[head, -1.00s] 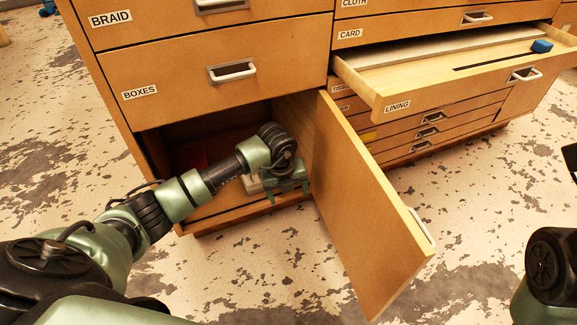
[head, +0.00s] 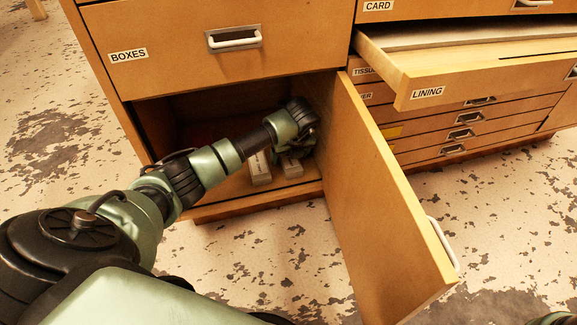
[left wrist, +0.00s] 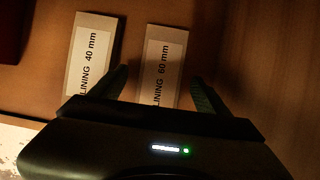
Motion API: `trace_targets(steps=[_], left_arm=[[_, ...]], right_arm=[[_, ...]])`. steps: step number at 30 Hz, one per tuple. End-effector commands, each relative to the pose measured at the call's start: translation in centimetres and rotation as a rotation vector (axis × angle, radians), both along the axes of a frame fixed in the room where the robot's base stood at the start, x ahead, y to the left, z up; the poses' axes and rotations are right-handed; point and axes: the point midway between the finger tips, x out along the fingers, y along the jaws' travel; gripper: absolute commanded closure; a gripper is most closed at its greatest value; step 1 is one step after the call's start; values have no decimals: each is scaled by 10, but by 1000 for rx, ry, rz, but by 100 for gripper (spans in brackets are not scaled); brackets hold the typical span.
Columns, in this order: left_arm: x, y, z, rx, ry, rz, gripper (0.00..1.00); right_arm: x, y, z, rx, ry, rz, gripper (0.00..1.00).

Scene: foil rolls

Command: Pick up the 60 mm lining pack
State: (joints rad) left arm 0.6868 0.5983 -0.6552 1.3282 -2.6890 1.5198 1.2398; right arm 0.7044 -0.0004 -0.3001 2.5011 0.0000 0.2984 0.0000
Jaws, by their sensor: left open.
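The 60 mm lining pack (left wrist: 165,58) is a pale, flat pack with a white label reading "LINING 60 mm". It lies on the floor of the open cupboard, and also shows in the head view (head: 291,166), partly hidden by my arm. My left gripper (left wrist: 160,78) is open, with one finger on each side of the pack's near part. Whether the fingers touch it I cannot tell. In the head view the left gripper is mostly hidden by its wrist. My right gripper is out of view.
A similar 40 mm lining pack (left wrist: 90,52) lies just left of the 60 mm one. The cupboard door (head: 385,205) stands open on the right, close to my arm. Above it, the LINING drawer (head: 470,75) is pulled out. The BOXES drawer (head: 170,65) is shut.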

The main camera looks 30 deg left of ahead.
Motion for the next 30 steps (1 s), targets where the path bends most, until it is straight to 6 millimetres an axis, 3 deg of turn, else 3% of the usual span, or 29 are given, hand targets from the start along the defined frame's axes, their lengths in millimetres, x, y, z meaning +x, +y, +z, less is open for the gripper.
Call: trace_targets(steps=[3, 12, 20, 30], left_arm=[[3, 3, -12, -1, -2, 0, 24], [4, 4, -12, -1, -1, -1, 24], [3, 4, -12, -1, -1, -1, 94], [4, 4, -8, -1, -1, -1, 94]], right_arm=[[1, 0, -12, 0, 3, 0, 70], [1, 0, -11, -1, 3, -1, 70], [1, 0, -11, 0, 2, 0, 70], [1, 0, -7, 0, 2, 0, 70]])
